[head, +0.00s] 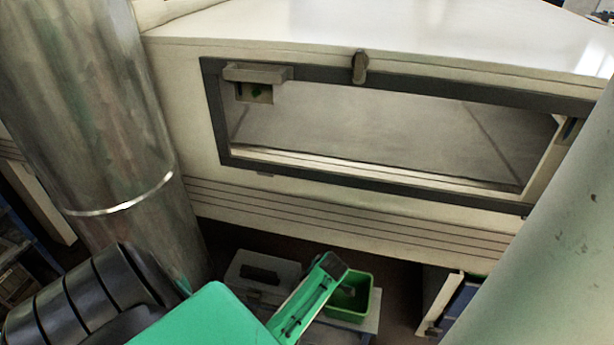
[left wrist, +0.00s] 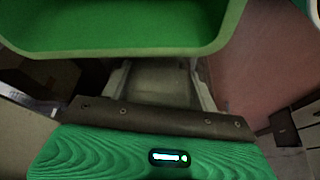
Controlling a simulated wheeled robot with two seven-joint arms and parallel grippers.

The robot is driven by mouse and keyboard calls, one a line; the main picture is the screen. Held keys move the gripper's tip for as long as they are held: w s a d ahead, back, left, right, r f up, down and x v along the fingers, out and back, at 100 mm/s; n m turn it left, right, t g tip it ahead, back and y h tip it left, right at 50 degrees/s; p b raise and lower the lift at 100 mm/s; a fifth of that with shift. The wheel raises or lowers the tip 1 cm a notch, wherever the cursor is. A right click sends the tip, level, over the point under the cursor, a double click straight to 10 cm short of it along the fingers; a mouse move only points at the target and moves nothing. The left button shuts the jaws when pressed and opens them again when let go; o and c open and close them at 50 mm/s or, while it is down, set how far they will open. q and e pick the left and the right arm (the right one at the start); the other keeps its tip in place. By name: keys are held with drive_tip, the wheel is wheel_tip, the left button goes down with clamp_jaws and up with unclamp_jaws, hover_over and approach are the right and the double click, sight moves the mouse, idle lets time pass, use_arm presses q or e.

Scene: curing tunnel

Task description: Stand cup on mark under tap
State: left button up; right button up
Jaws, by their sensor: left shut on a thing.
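My left gripper (head: 335,268) reaches in from the bottom left of the head view, its green and black arm hiding part of the floor area. It is shut at the near side of a green open-topped bin (head: 361,310). The bin's rim (left wrist: 130,54) spans the top of the left wrist view, just beyond the gripper (left wrist: 162,85). The exact contact is hard to see. A grey shape shows inside the bin in the head view. I cannot make out a cup, a tap or a mark. My right gripper is not in view.
A cream tunnel housing (head: 330,228) with a dark-framed, wide opening (head: 390,130) fills the back. A shiny metal duct (head: 95,110) stands at the left. A grey case (head: 250,272) and a pale low surface (head: 368,326) lie below the housing. A cabinet (head: 437,297) stands at the lower right.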

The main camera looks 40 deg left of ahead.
use_arm(q)
drive_tip(key=shift+f, duration=0.1)
drive_tip(key=o, duration=1)
drive_tip(key=shift+c, duration=0.2)
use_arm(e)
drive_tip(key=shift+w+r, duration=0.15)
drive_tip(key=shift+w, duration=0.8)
